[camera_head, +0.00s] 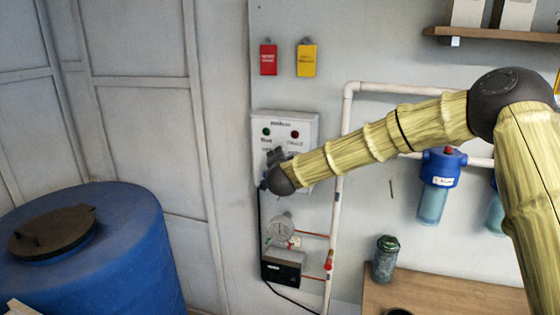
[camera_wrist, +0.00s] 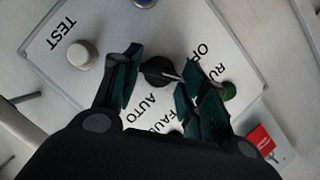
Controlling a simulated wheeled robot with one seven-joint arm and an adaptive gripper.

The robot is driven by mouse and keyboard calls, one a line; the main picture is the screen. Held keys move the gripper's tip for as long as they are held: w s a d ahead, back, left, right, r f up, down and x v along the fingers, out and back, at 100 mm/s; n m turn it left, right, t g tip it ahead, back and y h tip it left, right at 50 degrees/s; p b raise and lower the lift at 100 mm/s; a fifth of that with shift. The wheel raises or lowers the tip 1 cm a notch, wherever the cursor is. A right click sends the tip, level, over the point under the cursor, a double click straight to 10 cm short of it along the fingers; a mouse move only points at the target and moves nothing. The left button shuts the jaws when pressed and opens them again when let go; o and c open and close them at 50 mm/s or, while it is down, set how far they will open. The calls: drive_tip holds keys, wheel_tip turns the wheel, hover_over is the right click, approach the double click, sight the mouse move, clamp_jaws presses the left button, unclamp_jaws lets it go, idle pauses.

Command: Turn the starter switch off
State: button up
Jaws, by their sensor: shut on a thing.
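The white starter panel (camera_head: 302,123) is on the wall in the head view, its lower part hidden by my wrist. My gripper (camera_head: 273,159) is against its front. In the wrist view, the starter switch (camera_wrist: 157,71) is a black rotary knob with a pale pointer mark facing right. It sits between the green-padded fingers of my gripper (camera_wrist: 160,68), which is shut on it. The labels AUTO and TEST are readable nearby; OFF and RUN are partly covered.
A gauge (camera_head: 281,230) and black box (camera_head: 283,267) are below. A blue barrel (camera_head: 120,255) stands left.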

drive_tip(key=o, duration=1)
drive_tip(key=shift+f, duration=0.1)
drive_tip(key=s, duration=0.4)
drive_tip(key=s+r, duration=0.1)
drive_tip(key=s, duration=0.3)
drive_tip(key=s+r, duration=0.1)
drive_tip(key=s, duration=0.2)
drive_tip(key=shift+s+d+r, duration=0.15)
drive_tip(key=shift+s+r, duration=0.05)
drive_tip(key=shift+s, duration=0.2)
